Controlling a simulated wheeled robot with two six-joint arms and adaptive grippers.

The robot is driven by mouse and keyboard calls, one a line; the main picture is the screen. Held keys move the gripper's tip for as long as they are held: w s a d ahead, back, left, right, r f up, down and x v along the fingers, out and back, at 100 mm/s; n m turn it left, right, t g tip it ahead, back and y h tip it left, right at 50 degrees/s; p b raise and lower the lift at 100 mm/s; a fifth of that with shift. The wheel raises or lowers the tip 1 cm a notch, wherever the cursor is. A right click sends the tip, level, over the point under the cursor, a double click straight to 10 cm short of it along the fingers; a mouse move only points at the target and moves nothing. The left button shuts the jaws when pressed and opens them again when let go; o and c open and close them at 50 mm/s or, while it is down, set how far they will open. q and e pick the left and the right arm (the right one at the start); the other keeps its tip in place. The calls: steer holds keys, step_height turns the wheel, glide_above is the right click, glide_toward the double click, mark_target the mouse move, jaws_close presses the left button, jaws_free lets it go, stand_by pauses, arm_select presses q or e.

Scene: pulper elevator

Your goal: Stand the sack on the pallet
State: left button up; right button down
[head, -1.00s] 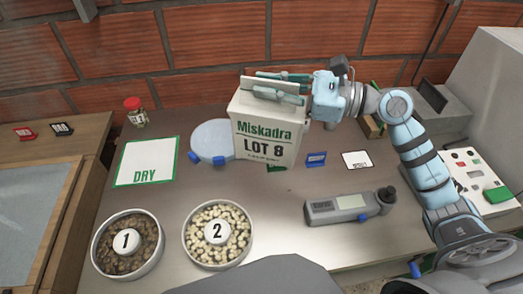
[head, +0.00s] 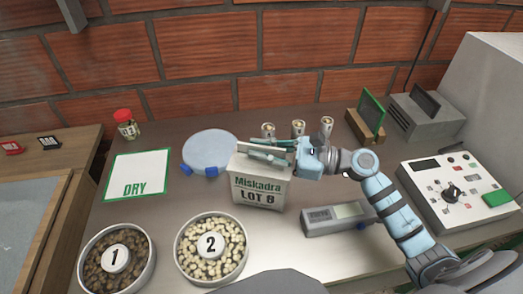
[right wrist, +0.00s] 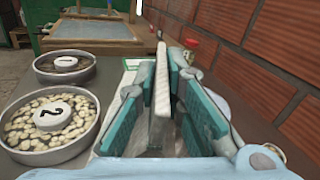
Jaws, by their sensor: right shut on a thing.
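The sack (head: 260,190) is a white block-shaped bag with green "Miskadra" and black "LOT 8" lettering. It is upright in the middle of the head view. My right gripper (head: 268,150) is shut on its top edge from the right. In the right wrist view, the teal fingers (right wrist: 158,90) flank the thin white top of the sack (right wrist: 160,95). I cannot tell whether its base touches the table. I cannot make out a pallet; the sack and my arm hide part of the table. My left gripper is not in view.
A light blue round lid (head: 210,152) lies behind and left of the sack. A "DRY" mat (head: 137,177) is further left. Bowls of beans marked 1 (head: 117,258) and 2 (head: 211,248) stand in front. A grey meter (head: 335,217) lies right of the sack.

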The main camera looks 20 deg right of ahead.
steer(key=shift+f, duration=0.1)
steer(key=c, duration=1.7)
jaws_free()
